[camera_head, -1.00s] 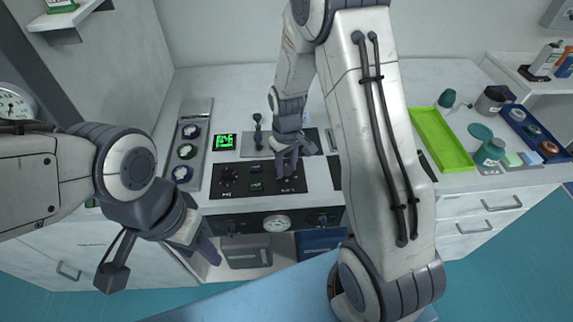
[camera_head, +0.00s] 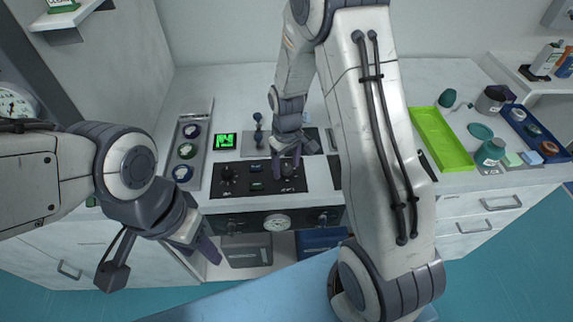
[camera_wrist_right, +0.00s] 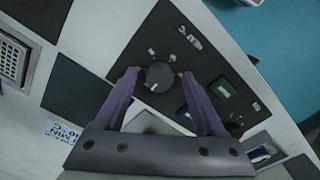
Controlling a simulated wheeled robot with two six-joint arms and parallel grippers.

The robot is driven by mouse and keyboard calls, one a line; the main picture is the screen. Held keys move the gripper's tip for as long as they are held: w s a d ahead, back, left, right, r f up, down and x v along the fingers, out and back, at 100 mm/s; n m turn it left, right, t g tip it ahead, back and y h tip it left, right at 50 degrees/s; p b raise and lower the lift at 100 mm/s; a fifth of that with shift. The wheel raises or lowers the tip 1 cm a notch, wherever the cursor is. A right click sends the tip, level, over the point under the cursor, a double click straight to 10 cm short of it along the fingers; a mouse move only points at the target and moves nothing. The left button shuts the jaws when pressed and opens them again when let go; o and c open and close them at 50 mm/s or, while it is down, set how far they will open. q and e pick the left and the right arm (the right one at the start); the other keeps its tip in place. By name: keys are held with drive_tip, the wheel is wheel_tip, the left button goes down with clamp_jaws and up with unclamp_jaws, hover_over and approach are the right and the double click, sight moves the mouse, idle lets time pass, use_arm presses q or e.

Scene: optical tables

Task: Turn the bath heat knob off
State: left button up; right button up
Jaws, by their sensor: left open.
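A round dark knob (camera_wrist_right: 158,76) stands on a black control panel (camera_wrist_right: 215,62) in the right wrist view. White marks and a label sit beside it, too small to read surely. My right gripper (camera_wrist_right: 159,75) is open, with one finger on each side of this knob and narrow gaps showing. In the head view the right gripper (camera_head: 288,166) is over the right part of the black panel (camera_head: 257,187) and partly hides the knob. Another dark knob (camera_head: 228,173) is at the panel's left. My left gripper (camera_head: 212,250) is open and empty in front of the counter.
Small switches (camera_head: 256,186) sit mid-panel. A gauge (camera_head: 277,222) is on the counter front. A lime tray (camera_head: 440,140) and jars stand at the right.

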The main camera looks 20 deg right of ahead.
sight(287, 168)
use_arm(q)
drive_tip(key=shift+f+b, duration=0.3)
use_arm(e)
wheel_tip(287, 168, up, 10)
drive_tip(key=shift+r, duration=0.25)
idle(0.3)
